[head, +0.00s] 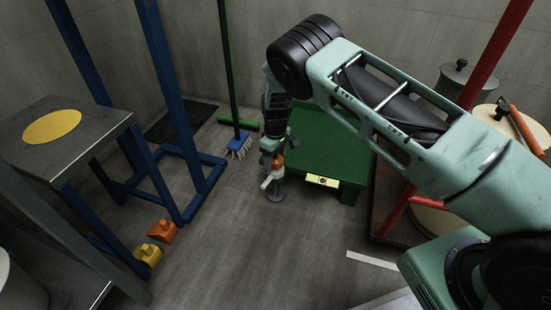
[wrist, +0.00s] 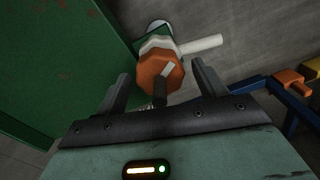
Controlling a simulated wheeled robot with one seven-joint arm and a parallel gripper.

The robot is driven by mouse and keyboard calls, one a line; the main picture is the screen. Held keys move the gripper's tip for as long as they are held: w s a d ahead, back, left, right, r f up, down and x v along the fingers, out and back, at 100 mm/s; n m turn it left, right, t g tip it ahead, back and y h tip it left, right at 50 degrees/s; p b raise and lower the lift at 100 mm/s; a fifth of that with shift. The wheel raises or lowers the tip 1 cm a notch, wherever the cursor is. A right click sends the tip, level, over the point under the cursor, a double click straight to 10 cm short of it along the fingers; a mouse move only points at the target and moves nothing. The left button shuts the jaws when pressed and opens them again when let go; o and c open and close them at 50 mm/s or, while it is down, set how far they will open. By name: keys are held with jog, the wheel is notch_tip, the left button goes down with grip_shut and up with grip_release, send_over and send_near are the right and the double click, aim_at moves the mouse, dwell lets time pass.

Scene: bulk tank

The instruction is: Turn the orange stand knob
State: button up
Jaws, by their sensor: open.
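An orange eight-sided knob (wrist: 150,82) with a pale pointer mark tops a small upright stand with a white lever (wrist: 205,43) at its side. In the head view the knob (head: 278,161) and lever (head: 267,182) show by the green table, above a round grey foot (head: 275,194). My gripper (wrist: 160,73) is open, its fingers on either side of the knob in the wrist view. I cannot tell whether either finger touches it. In the head view my gripper (head: 273,147) is just above the knob, partly hiding it.
The green table (head: 320,140) with a yellow label stands close right of the stand. Orange (head: 162,232) and yellow (head: 150,254) blocks sit low by the blue frame (head: 185,125) at left. A blue-headed brush (head: 238,138) stands behind. The floor in front is clear.

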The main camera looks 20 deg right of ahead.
jog(key=c, duration=1)
jog(key=shift+r+m+p, duration=0.1)
jog(key=shift+m+p, duration=0.2)
jog(key=shift+p, duration=0.1)
jog(key=shift+m+p, duration=0.75)
jog(key=shift+m, duration=0.25)
jog(key=shift+m+p, duration=0.9)
jog(key=shift+m, duration=1.2)
